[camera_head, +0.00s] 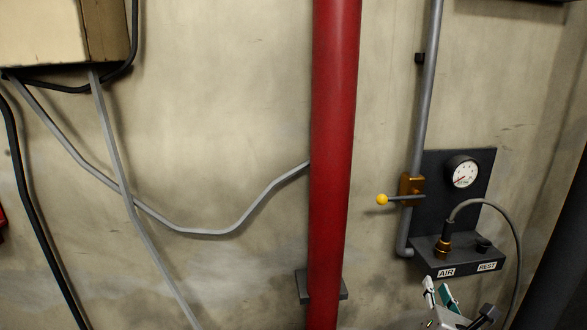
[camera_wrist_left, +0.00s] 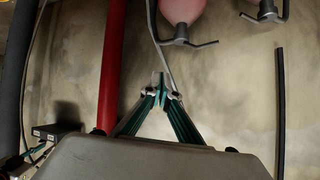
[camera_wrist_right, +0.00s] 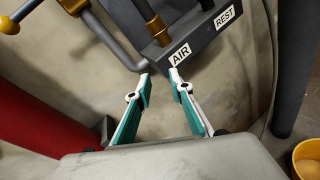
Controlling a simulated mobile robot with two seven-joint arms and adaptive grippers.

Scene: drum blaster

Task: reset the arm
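My right gripper (camera_head: 441,292) is at the bottom right of the head view, below the dark air panel's shelf. In the right wrist view its two fingertips (camera_wrist_right: 160,82) stand apart with nothing between them, just below the AIR label. My left gripper is outside the head view. In the left wrist view its fingertips (camera_wrist_left: 160,82) come together in front of the wall, with no object seen between them.
The dark panel (camera_head: 437,176) carries a gauge (camera_head: 465,172), a yellow-knobbed valve lever (camera_head: 383,200), and a hose (camera_head: 510,222) on a brass fitting marked AIR. A red pipe (camera_head: 333,150) runs vertically. A yellow bucket (camera_wrist_right: 307,158) stands at right.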

